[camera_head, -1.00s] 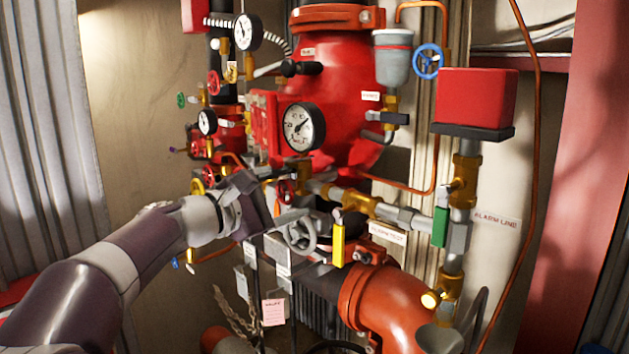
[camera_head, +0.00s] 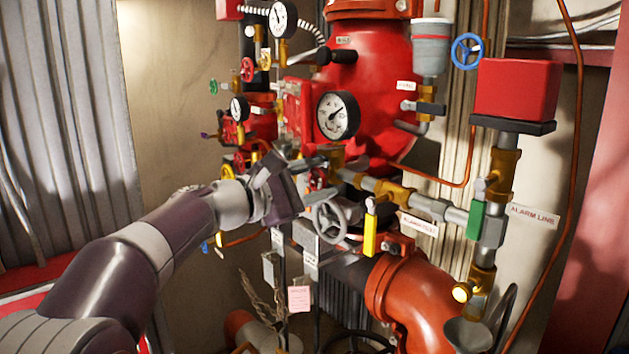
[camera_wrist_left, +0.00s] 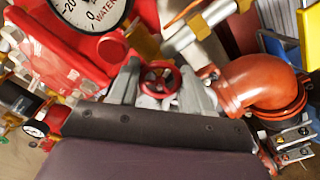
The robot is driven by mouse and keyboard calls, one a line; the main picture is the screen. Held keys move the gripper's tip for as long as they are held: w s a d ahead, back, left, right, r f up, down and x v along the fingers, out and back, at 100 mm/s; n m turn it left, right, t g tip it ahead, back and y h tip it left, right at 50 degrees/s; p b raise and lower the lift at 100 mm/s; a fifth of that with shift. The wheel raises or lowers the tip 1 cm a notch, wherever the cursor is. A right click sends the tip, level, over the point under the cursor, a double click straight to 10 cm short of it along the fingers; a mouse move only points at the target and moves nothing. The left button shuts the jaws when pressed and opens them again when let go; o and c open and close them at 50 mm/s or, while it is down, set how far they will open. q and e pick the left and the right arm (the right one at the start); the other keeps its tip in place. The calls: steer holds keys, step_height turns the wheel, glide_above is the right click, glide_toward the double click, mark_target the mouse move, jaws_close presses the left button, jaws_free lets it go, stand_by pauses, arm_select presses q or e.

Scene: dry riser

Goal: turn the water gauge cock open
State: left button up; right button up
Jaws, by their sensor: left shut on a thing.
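A small red handwheel (camera_wrist_left: 160,78) sits just below the water gauge (camera_wrist_left: 88,10) in the left wrist view; I take it as the water gauge cock. My left gripper (camera_wrist_left: 160,82) has one grey finger on each side of the wheel's rim and is shut on it. In the head view the gripper (camera_head: 312,170) reaches in from the left, below the large white gauge (camera_head: 338,115), and partly hides the wheel. How far the cock is turned cannot be told. My right gripper is not in view.
A grey handwheel (camera_head: 331,220) and a yellow lever (camera_head: 371,232) stand close below and to the right of the gripper. Brass pipework (camera_head: 385,190) runs right toward a green handle (camera_head: 475,220). An orange pipe elbow (camera_head: 410,290) lies lower down. The left side is fairly open.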

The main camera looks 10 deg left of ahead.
arm_select(q)
steer(key=n, duration=0.4)
steer(key=shift+r, duration=0.1)
steer(key=n+p, duration=0.1)
steer(key=n, duration=0.2)
steer(key=shift+r+n, duration=0.1)
steer(key=shift+n, duration=0.3)
steer(key=n+p, duration=0.2)
steer(key=n, duration=0.1)
steer(key=shift+r+n, duration=0.1)
steer(key=shift+n, duration=0.2)
steer(key=n+p, duration=0.2)
steer(key=n, duration=0.3)
steer(key=shift+p, duration=0.3)
steer(key=shift+a+n, duration=0.1)
steer(key=shift+n, duration=0.3)
steer(key=o, duration=1.1)
steer(key=shift+c, duration=0.2)
steer(key=shift+f, duration=0.2)
steer(key=shift+w, duration=0.1)
steer(key=shift+f, duration=0.1)
